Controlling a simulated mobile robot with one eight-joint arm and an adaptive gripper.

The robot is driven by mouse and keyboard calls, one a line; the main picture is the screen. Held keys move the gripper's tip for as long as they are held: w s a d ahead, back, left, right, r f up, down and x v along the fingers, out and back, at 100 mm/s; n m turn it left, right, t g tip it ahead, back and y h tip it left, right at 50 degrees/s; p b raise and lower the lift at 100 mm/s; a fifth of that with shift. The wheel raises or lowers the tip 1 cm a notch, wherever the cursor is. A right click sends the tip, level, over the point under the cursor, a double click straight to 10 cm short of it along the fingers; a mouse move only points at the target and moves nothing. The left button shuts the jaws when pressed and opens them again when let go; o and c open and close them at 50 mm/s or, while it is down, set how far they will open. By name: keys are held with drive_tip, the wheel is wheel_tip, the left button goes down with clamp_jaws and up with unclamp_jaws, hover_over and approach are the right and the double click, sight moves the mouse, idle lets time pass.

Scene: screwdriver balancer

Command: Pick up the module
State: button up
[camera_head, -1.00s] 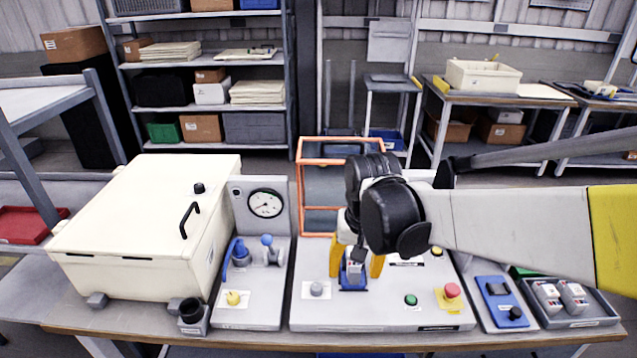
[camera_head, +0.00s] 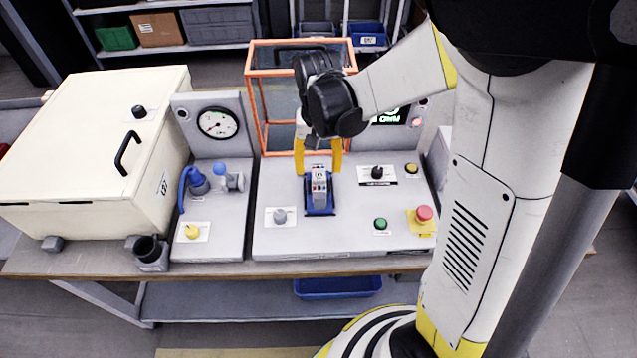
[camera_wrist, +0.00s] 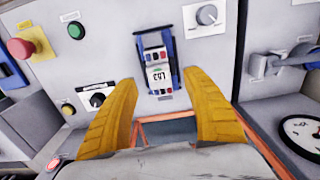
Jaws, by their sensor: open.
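The module (camera_head: 319,187) is a small grey block with a display. It sits upright in a blue holder (camera_head: 320,209) on the light grey panel (camera_head: 270,240). In the wrist view the module (camera_wrist: 157,72) lies just beyond my fingertips, between their lines, with its display and small red and blue marks showing. My gripper (camera_head: 319,172) has two yellow fingers, spread apart. In the head view they are behind and above the module. In the wrist view my gripper (camera_wrist: 165,85) is empty, and I see no contact with the module.
An orange-framed clear guard (camera_head: 262,100) stands behind the panel. A red emergency button (camera_head: 424,213), green button (camera_head: 380,223) and black knob (camera_head: 377,172) lie to the right. A grey knob (camera_head: 280,215) is close on the left. A gauge (camera_head: 218,122) stands farther left.

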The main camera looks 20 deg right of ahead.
sight(319, 174)
wheel_tip(319, 174, down, 4)
drive_tip(key=shift+w+d+f+b, duration=0.1)
drive_tip(key=shift+w+f+b, duration=0.1)
drive_tip(key=shift+b, duration=0.7)
drive_tip(key=shift+r, duration=0.1)
drive_tip(key=shift+c, duration=0.5)
drive_tip(key=shift+s, duration=0.1)
clamp_jaws()
drive_tip(key=shift+r, duration=0.1)
